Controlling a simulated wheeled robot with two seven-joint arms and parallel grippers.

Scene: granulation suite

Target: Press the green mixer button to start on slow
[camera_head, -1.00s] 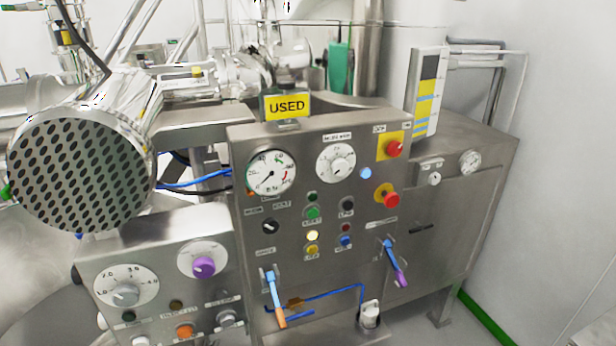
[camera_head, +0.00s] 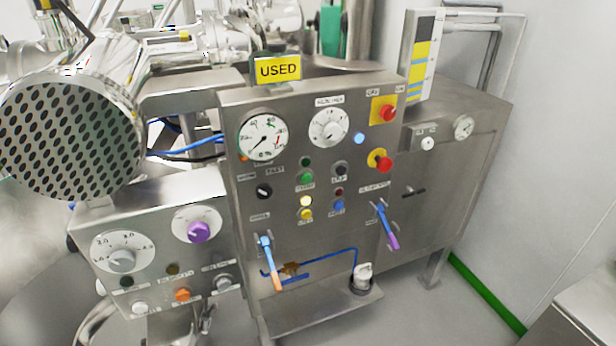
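A steel control panel (camera_head: 300,236) faces me in the middle of the head view. Two green controls sit one above the other near its centre: an upper one (camera_head: 305,162) and a lower green button (camera_head: 306,178) with a small label under it. I cannot read which of them is the mixer button. A black selector knob (camera_head: 264,191) is to their left and a dark button (camera_head: 339,169) to their right. Neither of my grippers is in view, and nothing touches the panel.
Red emergency knobs (camera_head: 388,113) are at the panel's upper right. Two lever handles, blue-orange (camera_head: 271,262) and blue-purple (camera_head: 387,227), stick out low. A smaller panel with a purple knob (camera_head: 199,231) and a perforated steel drum (camera_head: 70,135) stand left. Floor shows at the lower right.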

